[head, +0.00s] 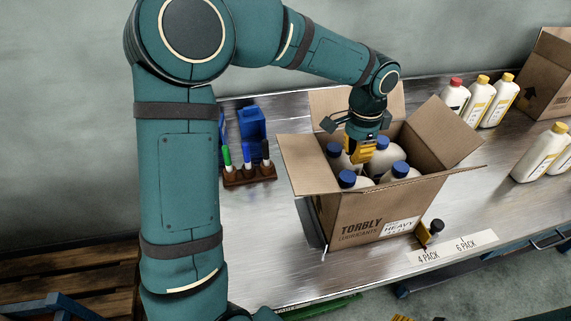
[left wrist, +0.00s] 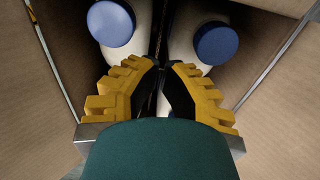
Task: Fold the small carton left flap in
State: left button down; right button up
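The small carton (head: 350,214) stands open on the metal bench, with several white bottles with blue caps (head: 347,178) in it. Its left flap (head: 304,166) sticks outward to the left. Its right flap (head: 444,132) leans outward, and a back flap (head: 328,103) stands up. My left gripper (head: 359,152) reaches down into the carton among the bottles. In the left wrist view its yellow fingers (left wrist: 161,72) are close together at the tips, between two blue caps, with no bottle between them. My right gripper is not clearly seen.
A marker holder (head: 249,175) and a blue bin (head: 252,123) stand left of the carton. A black and yellow tool (head: 429,232) and a label strip (head: 453,247) lie at its front right. White bottles (head: 480,97) and another carton (head: 548,76) stand farther right.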

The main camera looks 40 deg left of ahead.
pick_arm(q)
notch_tip(320, 180, up, 10)
jog(key=p, duration=0.7)
pick_arm(e)
notch_tip(320, 180, up, 8)
jog(key=w, duration=0.1)
jog(key=shift+w+d+r+t, duration=0.25)
jog(key=shift+w+t, duration=0.05)
jog(key=shift+w, duration=0.1)
pick_arm(q)
jog(key=shift+f, duration=0.1)
